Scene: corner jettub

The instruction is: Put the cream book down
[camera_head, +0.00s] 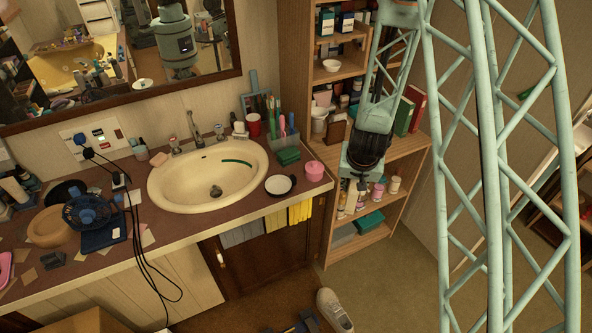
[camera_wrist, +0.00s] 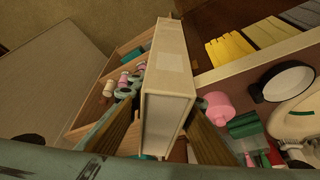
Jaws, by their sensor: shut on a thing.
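The cream book (camera_wrist: 172,60) fills the middle of the wrist view, with its pale edge facing the camera. My gripper (camera_wrist: 163,118) is shut on it, with one brown finger on each side. In the head view my gripper (camera_head: 360,168) hangs in front of the wooden shelf unit (camera_head: 402,153), just right of the counter. I cannot make out the book in the head view; my arm and gripper seem to cover it. In the wrist view the book hides part of the shelf and counter edge.
A green book (camera_head: 403,117) and a red book (camera_head: 418,110) stand on the shelf right of my arm. Bottles (camera_head: 378,190) and a teal box (camera_head: 370,221) sit on lower shelves. The floor (camera_head: 390,275) in front is mostly clear.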

